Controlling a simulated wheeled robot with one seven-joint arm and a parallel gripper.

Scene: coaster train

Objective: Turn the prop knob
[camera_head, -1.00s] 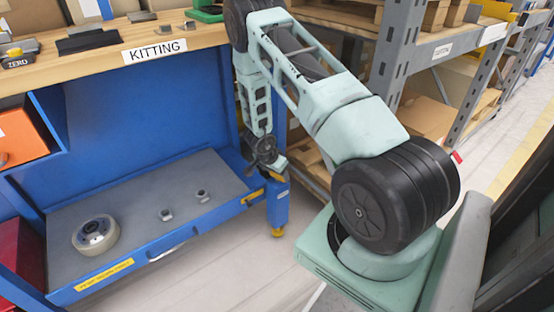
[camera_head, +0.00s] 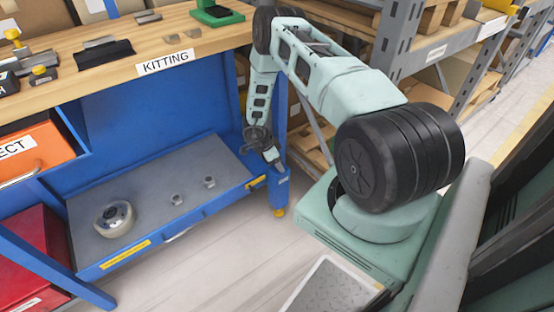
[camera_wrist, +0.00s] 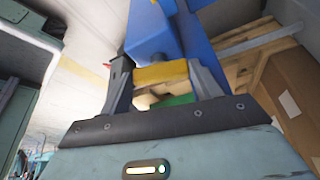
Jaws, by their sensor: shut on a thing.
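My gripper (camera_wrist: 165,82) is shut on a yellow block-like piece (camera_wrist: 160,74) in the wrist view, one finger on each side of it. The piece looks like the prop knob, and a blue post (camera_wrist: 155,35) rises right behind it. In the head view my gripper (camera_head: 270,155) is small, low by the right end of the bench's grey lower shelf (camera_head: 140,190), near the blue bench leg (camera_head: 280,188). The held piece cannot be made out there. I cannot tell how far the knob is turned.
The wooden bench top labelled KITTING (camera_head: 165,62) holds several fixtures. The lower shelf carries a pale wheel (camera_head: 113,218) and two small metal nuts (camera_head: 177,199). An orange bin (camera_head: 35,155) and a red box (camera_head: 35,255) are at left. A grey rack (camera_head: 400,45) stands behind my arm.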

